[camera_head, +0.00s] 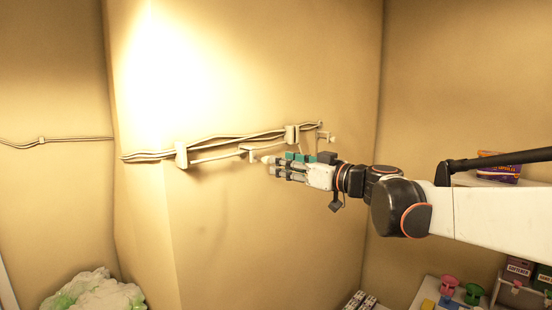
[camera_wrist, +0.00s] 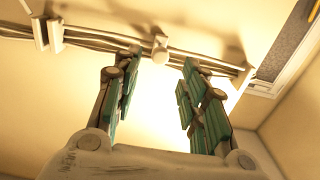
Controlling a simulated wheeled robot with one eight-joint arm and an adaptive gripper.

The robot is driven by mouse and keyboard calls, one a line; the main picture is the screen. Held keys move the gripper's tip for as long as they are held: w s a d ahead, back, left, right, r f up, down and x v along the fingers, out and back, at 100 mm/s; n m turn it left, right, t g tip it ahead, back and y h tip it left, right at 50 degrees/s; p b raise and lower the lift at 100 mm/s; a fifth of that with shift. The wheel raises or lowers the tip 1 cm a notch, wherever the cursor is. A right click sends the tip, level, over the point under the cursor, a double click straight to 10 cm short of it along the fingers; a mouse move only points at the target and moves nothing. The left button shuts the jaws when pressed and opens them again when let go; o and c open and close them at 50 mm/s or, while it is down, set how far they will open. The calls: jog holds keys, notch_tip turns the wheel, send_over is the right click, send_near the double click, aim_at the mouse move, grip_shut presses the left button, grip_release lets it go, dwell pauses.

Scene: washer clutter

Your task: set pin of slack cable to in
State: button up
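Pale cables (camera_head: 225,142) run along the tan wall through several white clips. A lower cable (camera_head: 215,157) ends near a small white pin-like fitting (camera_head: 250,154). My gripper (camera_head: 272,165) is close to the wall, just right of that fitting. In the wrist view my gripper (camera_wrist: 158,68) is open, its green-padded fingers spread. A white fitting (camera_wrist: 160,48) on the cables shows between the fingertips, apart from both; whether it is the slack cable's pin, and how far in it sits, I cannot tell.
Another small fitting (camera_head: 326,137) is near the wall corner. A pale green bundle (camera_head: 95,291) lies at lower left.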

jog(key=shift+p+x, duration=0.35)
jog(key=shift+x, duration=1.95)
